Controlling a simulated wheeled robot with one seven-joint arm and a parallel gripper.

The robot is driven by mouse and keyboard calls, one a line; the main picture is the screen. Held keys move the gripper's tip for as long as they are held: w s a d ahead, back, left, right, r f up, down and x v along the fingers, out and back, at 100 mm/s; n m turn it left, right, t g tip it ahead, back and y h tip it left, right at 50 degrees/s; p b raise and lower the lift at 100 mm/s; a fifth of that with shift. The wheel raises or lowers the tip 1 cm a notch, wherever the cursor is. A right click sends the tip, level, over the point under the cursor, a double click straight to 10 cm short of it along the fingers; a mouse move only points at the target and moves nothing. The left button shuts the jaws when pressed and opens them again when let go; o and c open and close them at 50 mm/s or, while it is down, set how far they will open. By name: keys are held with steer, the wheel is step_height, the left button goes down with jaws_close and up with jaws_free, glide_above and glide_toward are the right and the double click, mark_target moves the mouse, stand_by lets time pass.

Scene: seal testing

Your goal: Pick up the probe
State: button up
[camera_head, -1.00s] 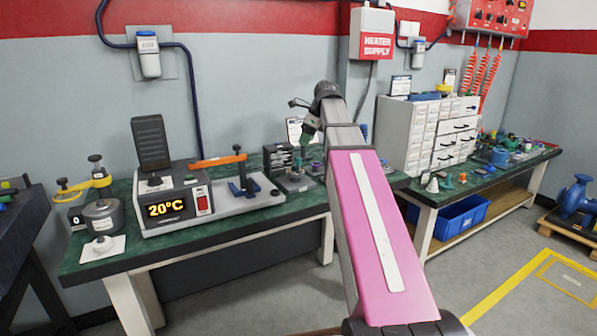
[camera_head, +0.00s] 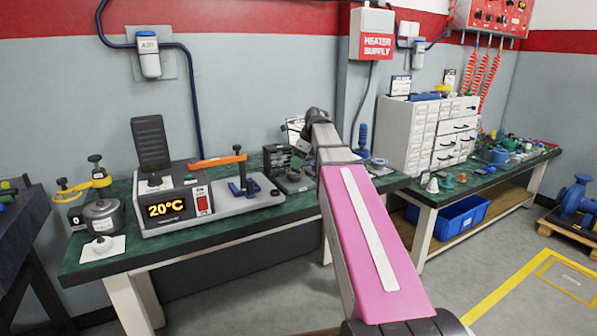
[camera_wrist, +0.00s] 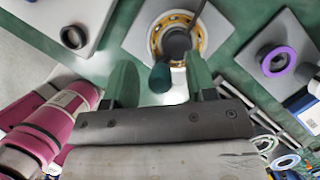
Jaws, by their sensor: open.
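In the wrist view a probe (camera_wrist: 160,76), seen as a dark teal handle on a thin grey rod, stands at a ring-shaped fixture with a yellow cage (camera_wrist: 154,38) on a grey plate. The rod slants up and to the right in the picture. My gripper (camera_wrist: 162,68) is open, with its green fingers on either side of the handle. I cannot tell whether either finger touches it. In the head view my gripper (camera_head: 299,160) is low over the back of the green bench, and the probe is hard to make out there.
In the head view a heater unit reading 20°C (camera_head: 168,207) and an orange-handled clamp (camera_head: 240,180) stand left of my arm.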

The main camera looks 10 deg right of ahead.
jaws_close()
steer(key=shift+r, duration=0.1)
steer(key=shift+r, duration=0.85)
step_height(320, 180, up, 3)
steer(key=shift+f, duration=0.2)
steer(key=s+a+r, duration=0.5)
steer(key=a+r, duration=0.1)
steer(key=a, duration=0.4)
steer(key=shift+a+r, duration=0.25)
steer(key=shift+r, duration=0.05)
